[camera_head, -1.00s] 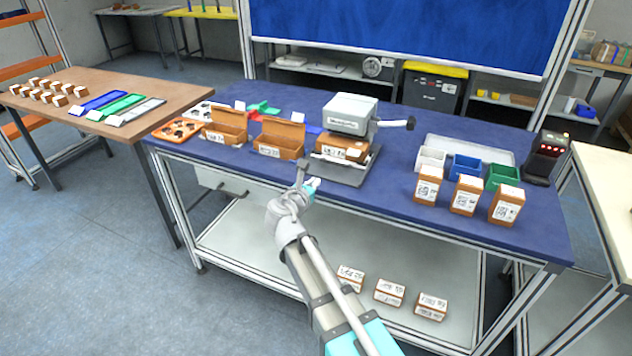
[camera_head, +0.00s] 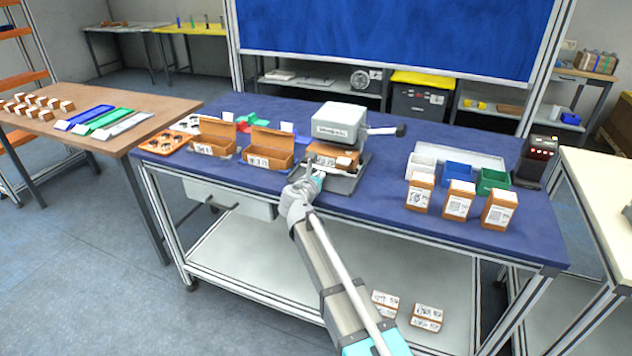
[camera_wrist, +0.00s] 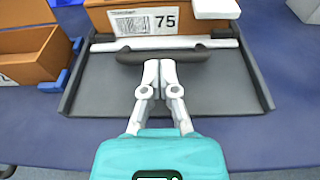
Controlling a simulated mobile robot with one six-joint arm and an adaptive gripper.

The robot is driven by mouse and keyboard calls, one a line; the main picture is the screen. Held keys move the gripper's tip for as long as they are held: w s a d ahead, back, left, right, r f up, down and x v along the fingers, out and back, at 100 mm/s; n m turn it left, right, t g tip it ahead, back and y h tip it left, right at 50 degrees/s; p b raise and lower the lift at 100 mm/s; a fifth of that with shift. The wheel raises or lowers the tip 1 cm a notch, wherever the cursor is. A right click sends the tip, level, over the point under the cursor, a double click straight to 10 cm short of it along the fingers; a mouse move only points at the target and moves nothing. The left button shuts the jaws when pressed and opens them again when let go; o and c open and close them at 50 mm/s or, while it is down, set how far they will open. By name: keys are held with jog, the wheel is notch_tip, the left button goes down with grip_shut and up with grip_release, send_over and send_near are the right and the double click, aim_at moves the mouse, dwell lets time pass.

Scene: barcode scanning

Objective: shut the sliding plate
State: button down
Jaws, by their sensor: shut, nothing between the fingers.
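The sliding plate's light front edge (camera_wrist: 105,46) runs across the dark railed base (camera_wrist: 222,92) in the wrist view, with a dark bar handle (camera_wrist: 135,57) on it. A brown box (camera_wrist: 148,20) labelled 75 stands just behind that edge. My gripper (camera_wrist: 160,64) is shut and empty, its fingertips at the middle of the handle; whether they press on it I cannot tell. In the head view my gripper (camera_head: 317,180) is at the front of the press machine (camera_head: 340,122), over the base (camera_head: 345,184). The box (camera_head: 325,157) sits under the press head.
Two open brown boxes (camera_head: 213,137) (camera_head: 268,148) stand left of the machine. A lever (camera_head: 385,131) sticks out at its right. Upright cartons (camera_head: 459,200) and coloured bins (camera_head: 458,174) stand further right, near a scanner (camera_head: 536,160). Blue tabletop between machine and cartons is clear.

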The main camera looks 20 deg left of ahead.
aim_at(329, 163)
jog(key=shift+w, duration=0.15)
jog(key=x, duration=0.3)
jog(key=shift+w+r, duration=0.3)
jog(key=shift+w, duration=0.15)
jog(key=shift+w+r, duration=0.1)
jog(key=shift+w, duration=0.15)
jog(key=shift+s+d+r, duration=0.1)
jog(key=shift+s+d, duration=0.05)
jog(key=shift+s, duration=0.35)
jog(key=p+v, duration=0.3)
jog(key=v, duration=1)
jog(key=shift+s, duration=0.25)
